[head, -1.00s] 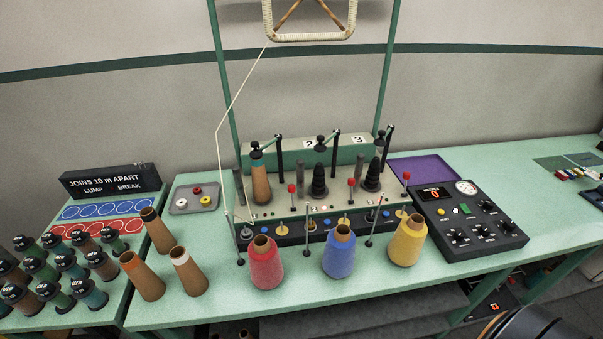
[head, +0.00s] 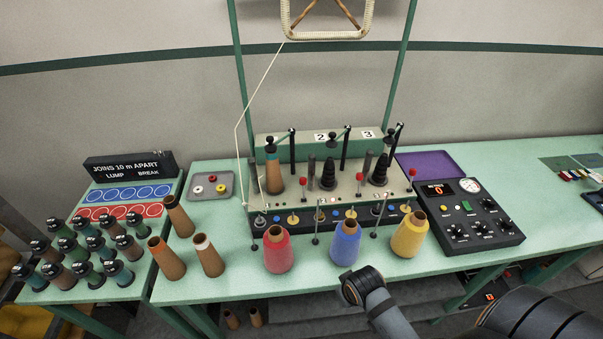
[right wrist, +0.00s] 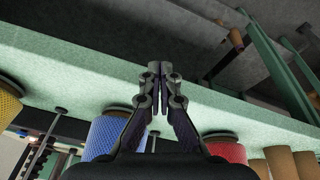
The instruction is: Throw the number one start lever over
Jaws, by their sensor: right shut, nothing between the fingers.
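Three upright levers with red knobs stand along the machine (head: 336,203) in the head view. The leftmost red-knobbed lever (head: 303,182) stands beside the first position, which holds a brown cone (head: 274,175). The other two levers, a middle one (head: 359,178) and a right one (head: 412,173), stand beside the positions marked 2 and 3; no number 1 plate is visible. My right gripper (right wrist: 160,70) is shut and empty in the right wrist view, at the bench's front edge, apart from the levers. In the head view only my right arm shows, low right of centre. My left gripper is out of view.
Red (head: 278,251), blue (head: 345,245) and yellow (head: 408,237) yarn cones stand before the machine, with thin metal posts between. A control box (head: 467,220) reading 0 is at right. Brown cones (head: 208,258) and a small dish (head: 212,187) are at left.

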